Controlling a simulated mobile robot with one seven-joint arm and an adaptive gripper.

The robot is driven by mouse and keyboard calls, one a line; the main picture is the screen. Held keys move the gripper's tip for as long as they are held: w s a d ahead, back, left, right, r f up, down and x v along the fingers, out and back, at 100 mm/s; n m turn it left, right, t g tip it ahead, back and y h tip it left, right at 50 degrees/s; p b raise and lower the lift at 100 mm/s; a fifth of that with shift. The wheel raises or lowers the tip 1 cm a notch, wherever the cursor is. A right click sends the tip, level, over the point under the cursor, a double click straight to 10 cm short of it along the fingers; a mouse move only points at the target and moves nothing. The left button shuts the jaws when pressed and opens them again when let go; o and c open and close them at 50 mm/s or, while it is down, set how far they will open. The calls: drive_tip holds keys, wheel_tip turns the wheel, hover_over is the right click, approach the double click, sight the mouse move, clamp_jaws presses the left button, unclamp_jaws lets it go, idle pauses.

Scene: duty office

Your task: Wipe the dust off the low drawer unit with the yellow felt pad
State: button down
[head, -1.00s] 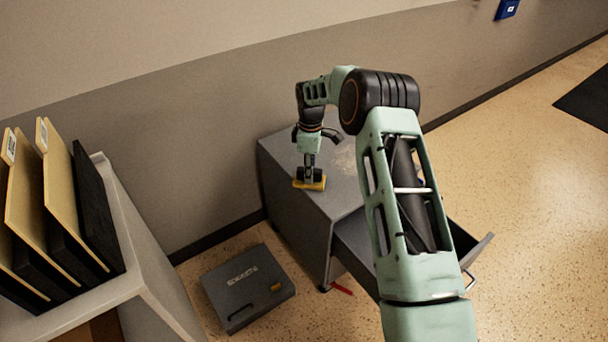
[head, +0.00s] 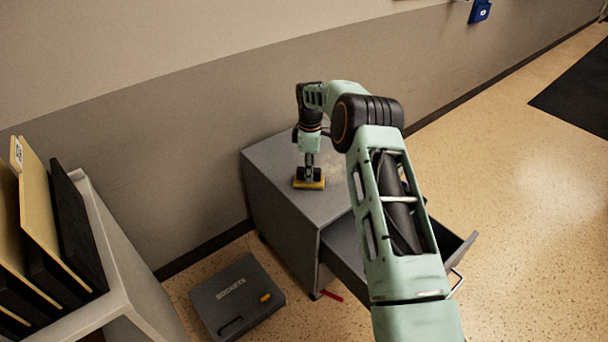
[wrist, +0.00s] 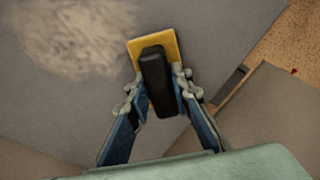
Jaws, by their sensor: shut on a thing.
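The low drawer unit (head: 277,182) is dark grey and stands against the wall, with a drawer (head: 350,253) pulled open at its front right. My gripper (head: 309,173) is over its top, shut on the black handle of the yellow felt pad (head: 318,185). The pad appears flat on the top; I cannot tell how firmly it presses. The wrist view shows the yellow pad (wrist: 169,50) under the black grip between my fingers (wrist: 160,86). A pale dust patch (wrist: 75,35) lies up and left of the pad there. In the head view my arm hides most of the dust.
A dark case (head: 237,297) and a red object (head: 332,296) lie on the floor by the unit. A shelf (head: 112,255) with folders (head: 50,225) stands at the left. A black mat (head: 580,90) lies on open floor at the right.

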drive_tip(key=shift+w+d, duration=0.7)
drive_tip(key=shift+d, duration=0.35)
drive_tip(key=shift+w+d, duration=0.7)
drive_tip(key=shift+d, duration=0.35)
drive_tip(key=shift+s+a+f, duration=0.1)
drive_tip(key=shift+s+a, duration=0.6)
drive_tip(key=shift+a, duration=0.35)
drive_tip(key=shift+s+a, duration=0.75)
drive_tip(key=shift+a, duration=0.3)
drive_tip(key=shift+s+a+f, duration=0.1)
drive_tip(key=shift+s+a, duration=0.6)
drive_tip(key=shift+a, duration=0.35)
drive_tip(key=shift+s+a+r+p, duration=0.15)
drive_tip(key=shift+s+a, duration=0.45)
drive_tip(key=shift+a, duration=0.35)
drive_tip(key=shift+s+a+p, duration=0.2)
drive_tip(key=shift+s+a, duration=0.45)
drive_tip(key=shift+a, duration=0.25)
drive_tip(key=shift+s+a+r+p, duration=0.15)
drive_tip(key=shift+s+a, duration=0.45)
drive_tip(key=shift+a, duration=0.35)
drive_tip(key=shift+s+a+f, duration=0.1)
drive_tip(key=shift+s+a, duration=0.4)
drive_tip(key=shift+a, duration=0.25)
drive_tip(key=shift+s+a+f, duration=0.1)
drive_tip(key=shift+s+a, duration=0.35)
drive_tip(key=shift+a, duration=0.3)
wheel_tip(320, 180, up, 6)
drive_tip(key=p, duration=0.3)
